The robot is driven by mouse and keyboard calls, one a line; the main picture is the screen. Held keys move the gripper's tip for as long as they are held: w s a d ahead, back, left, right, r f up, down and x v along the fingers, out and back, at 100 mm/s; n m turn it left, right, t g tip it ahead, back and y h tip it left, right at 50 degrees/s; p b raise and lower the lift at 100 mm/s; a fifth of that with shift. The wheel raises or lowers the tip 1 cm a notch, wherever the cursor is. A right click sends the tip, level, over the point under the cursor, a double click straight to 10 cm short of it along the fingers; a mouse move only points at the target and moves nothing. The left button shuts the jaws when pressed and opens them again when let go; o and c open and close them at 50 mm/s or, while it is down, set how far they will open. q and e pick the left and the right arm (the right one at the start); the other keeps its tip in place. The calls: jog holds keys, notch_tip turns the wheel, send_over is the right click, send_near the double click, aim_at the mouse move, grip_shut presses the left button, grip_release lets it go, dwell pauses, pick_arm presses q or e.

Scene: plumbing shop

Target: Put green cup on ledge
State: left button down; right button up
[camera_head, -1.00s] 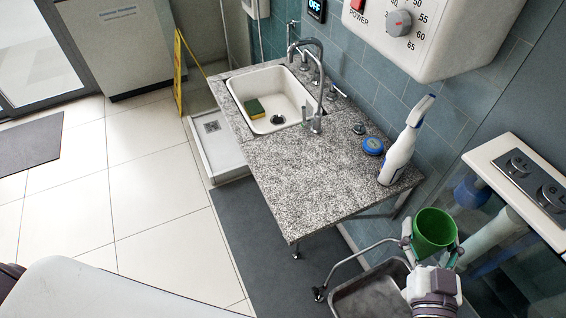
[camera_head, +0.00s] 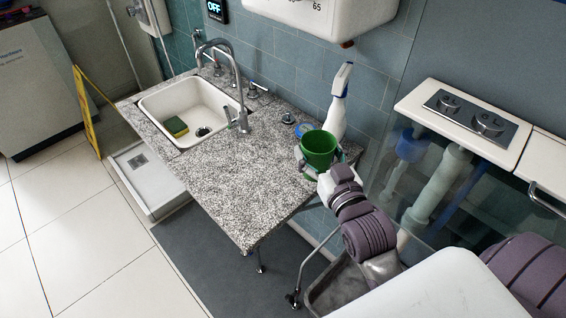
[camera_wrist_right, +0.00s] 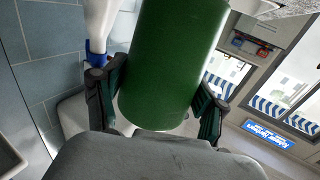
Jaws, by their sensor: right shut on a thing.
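The green cup (camera_head: 318,149) is held by my right gripper (camera_head: 318,164), at the right end of the granite counter in the head view. In the right wrist view the cup (camera_wrist_right: 172,62) fills the middle, with the right gripper's dark fingers (camera_wrist_right: 158,100) on both sides of it. Its open top faces up in the head view. I cannot tell whether its base touches the counter. My left gripper is not in view. The ledge may be the white-topped ledge (camera_head: 412,101) with a dark knob panel on the right; the frames do not confirm this.
The granite counter (camera_head: 235,190) holds a sink (camera_head: 190,108) with a sponge (camera_head: 176,127). A white heater box (camera_head: 330,20) hangs above. A metal tray (camera_head: 335,287) is below.

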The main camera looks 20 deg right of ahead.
jog(key=shift+w+a+f, duration=0.35)
jog(key=shift+w+f, duration=1.1)
jog(key=shift+f, duration=0.1)
jog(key=shift+w+a+f, duration=0.4)
jog(key=shift+w+f, duration=1.05)
jog(key=shift+f, duration=0.1)
jog(key=shift+w+a+f, duration=0.35)
jog(key=shift+w+f, duration=1.1)
jog(key=shift+f, duration=0.1)
jog(key=shift+f, duration=0.15)
jog(key=o, duration=1.2)
